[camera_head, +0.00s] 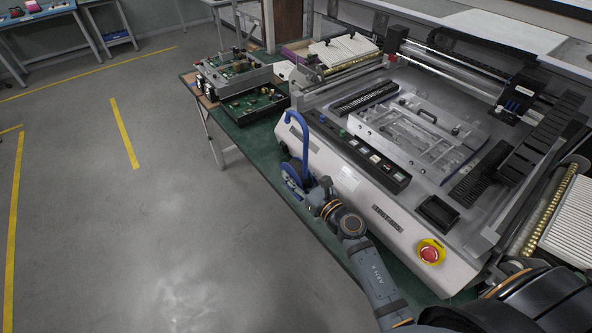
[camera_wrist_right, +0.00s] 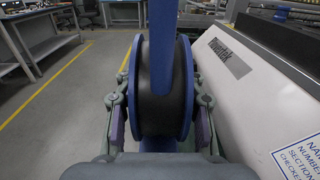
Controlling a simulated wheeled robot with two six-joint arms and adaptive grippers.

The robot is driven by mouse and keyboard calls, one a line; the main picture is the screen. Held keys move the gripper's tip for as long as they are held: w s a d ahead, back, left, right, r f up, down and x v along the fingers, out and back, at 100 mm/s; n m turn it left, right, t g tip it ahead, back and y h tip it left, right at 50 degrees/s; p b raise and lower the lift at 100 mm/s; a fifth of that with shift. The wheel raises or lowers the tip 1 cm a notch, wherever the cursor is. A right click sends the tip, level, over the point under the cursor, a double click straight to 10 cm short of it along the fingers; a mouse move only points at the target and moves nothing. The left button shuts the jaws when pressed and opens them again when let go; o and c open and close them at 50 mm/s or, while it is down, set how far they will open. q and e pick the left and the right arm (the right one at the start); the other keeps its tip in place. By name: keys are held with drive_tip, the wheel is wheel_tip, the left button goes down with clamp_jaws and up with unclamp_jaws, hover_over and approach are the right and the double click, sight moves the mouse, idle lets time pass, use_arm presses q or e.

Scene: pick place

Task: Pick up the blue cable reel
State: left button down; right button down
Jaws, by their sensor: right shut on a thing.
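The blue cable reel (camera_head: 292,176) is at the front edge of the green table, beside the white side of the machine. Its blue handle (camera_head: 303,133) rises upright in a hook shape. My right gripper (camera_head: 306,187) is at the reel, its arm coming from the lower right. In the right wrist view the reel (camera_wrist_right: 165,85) stands upright with a black wound middle between two blue flanges. The fingers of the right gripper (camera_wrist_right: 163,103) are shut on it, one on each side. I cannot tell if the reel touches the table. My left gripper is not in view.
The large machine (camera_head: 345,177) fills the right of the table (camera_head: 262,134), close beside the right gripper, with a red emergency button (camera_head: 430,253) on its front. Circuit boards (camera_head: 250,104) lie at the table's far left end. Open floor (camera_head: 130,220) lies left.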

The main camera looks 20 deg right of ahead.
sight(310, 186)
drive_tip(key=s+a+r, duration=0.3)
drive_tip(key=s+r, duration=0.3)
drive_tip(key=s, duration=0.4)
drive_tip(key=w+d+f+m+h, duration=0.1)
drive_tip(key=w+d+h, duration=0.1)
drive_tip(key=w+d+f+m+h, duration=0.1)
drive_tip(key=w+h, duration=0.1)
drive_tip(key=w+d+f+m+t+h, duration=0.1)
drive_tip(key=w+d, duration=0.1)
drive_tip(key=shift+w+d+f+m+h, duration=0.35)
drive_tip(key=shift+f+m+h, duration=0.05)
drive_tip(key=shift+s+a+f, duration=0.25)
drive_tip(key=shift+s+f, duration=0.85)
drive_tip(key=shift+s, duration=0.1)
drive_tip(key=shift+s+d+f, duration=0.2)
drive_tip(key=shift+s+f, duration=0.05)
drive_tip(key=shift+s, duration=0.2)
drive_tip(key=shift+s+f, duration=0.1)
drive_tip(key=shift+s, duration=0.05)
